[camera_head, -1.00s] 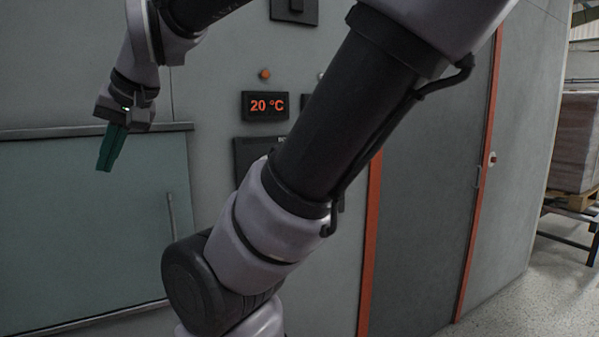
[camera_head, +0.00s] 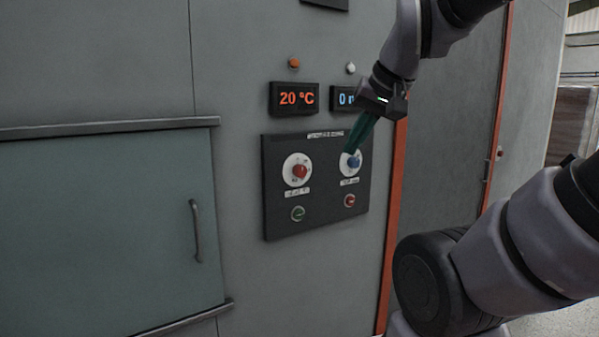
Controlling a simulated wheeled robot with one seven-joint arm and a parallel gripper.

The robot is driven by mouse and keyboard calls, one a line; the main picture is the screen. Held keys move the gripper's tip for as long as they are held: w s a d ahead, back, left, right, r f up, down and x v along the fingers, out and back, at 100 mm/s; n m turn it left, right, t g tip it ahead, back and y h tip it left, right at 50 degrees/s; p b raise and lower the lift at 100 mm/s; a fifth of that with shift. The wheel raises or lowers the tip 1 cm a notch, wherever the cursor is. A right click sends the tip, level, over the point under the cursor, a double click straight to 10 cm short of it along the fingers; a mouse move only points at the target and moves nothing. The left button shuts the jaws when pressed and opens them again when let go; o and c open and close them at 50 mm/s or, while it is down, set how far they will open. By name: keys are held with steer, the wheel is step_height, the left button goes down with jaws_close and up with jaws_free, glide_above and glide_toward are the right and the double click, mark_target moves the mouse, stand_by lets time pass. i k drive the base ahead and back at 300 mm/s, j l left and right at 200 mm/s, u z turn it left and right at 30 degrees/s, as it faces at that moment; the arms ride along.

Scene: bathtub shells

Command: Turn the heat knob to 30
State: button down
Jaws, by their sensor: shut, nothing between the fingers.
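The red heat knob (camera_head: 300,171) sits on a white dial on the left of the black control panel (camera_head: 325,217). The orange display (camera_head: 294,98) above it reads 20 °C. My gripper (camera_head: 350,150) is shut, with its green fingers pointing down and left. In the picture its tips overlap the top of the blue knob (camera_head: 352,163), to the right of the red knob. I cannot tell whether they touch the blue knob. Nothing shows between the fingers, and the red knob is in clear view.
A green button (camera_head: 298,213) and a red button (camera_head: 349,201) sit below the knobs. A blue display (camera_head: 343,98) is partly hidden by my gripper. An orange-edged door (camera_head: 450,130) is at right.

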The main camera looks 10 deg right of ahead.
mark_target(298, 170)
steer(key=k+j, duration=0.15)
steer(key=j, duration=0.15)
steer(key=k+j, duration=0.1)
steer(key=j, duration=0.2)
steer(key=k+j, duration=0.15)
steer(key=j, duration=0.15)
steer(key=k+j, duration=0.1)
steer(key=j, duration=0.25)
